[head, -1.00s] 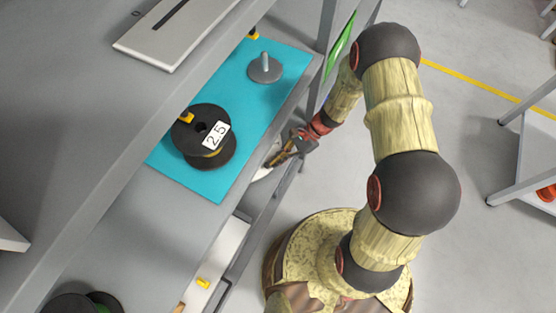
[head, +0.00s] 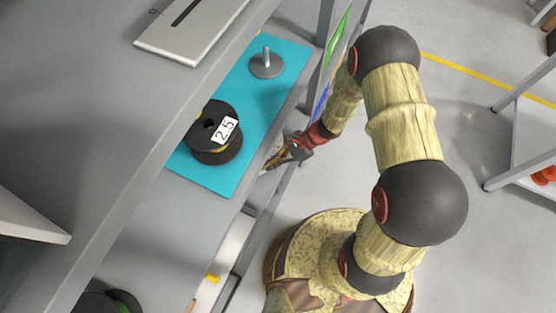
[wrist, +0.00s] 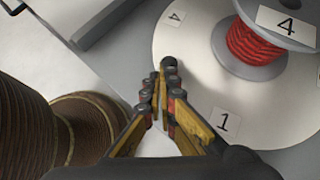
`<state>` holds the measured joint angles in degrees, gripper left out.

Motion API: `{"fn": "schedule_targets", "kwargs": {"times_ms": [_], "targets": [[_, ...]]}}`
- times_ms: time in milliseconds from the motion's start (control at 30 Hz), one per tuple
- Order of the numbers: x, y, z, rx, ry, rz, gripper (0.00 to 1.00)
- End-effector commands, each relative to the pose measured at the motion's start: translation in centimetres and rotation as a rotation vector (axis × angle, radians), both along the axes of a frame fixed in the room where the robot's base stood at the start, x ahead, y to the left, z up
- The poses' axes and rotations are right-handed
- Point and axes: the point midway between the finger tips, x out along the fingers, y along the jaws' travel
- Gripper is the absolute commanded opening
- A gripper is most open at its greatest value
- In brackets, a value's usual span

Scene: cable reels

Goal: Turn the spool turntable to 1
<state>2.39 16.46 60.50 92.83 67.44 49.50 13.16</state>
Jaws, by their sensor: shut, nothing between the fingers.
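The spool turntable (wrist: 188,75) is a pale disc in the wrist view, with a label "4" (wrist: 175,16) at its upper left and a label "1" (wrist: 224,122) nearer the front. A spool of red cable (wrist: 262,42), labelled 4, stands on it at the upper right. A dark round-topped peg (wrist: 169,63) shows at the fingertips; I cannot tell whether they touch it. My gripper (wrist: 158,88) is shut and empty over the disc's left edge. In the head view my gripper (head: 273,163) reaches under the shelf edge, and the turntable is mostly hidden there.
A black reel labelled 2.5 (head: 212,135) and a grey spindle (head: 267,65) stand on a blue mat (head: 222,182) on the shelf above. A shelf post (head: 325,30) stands close beside my arm. The floor to the right (head: 480,240) is largely clear.

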Motion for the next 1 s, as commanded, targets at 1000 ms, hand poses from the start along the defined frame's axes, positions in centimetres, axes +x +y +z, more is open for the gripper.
{"fn": "schedule_targets", "kwargs": {"times_ms": [1000], "targets": [[-1.4,2.1,0.0,0.0,-0.001,0.004,0.0]]}}
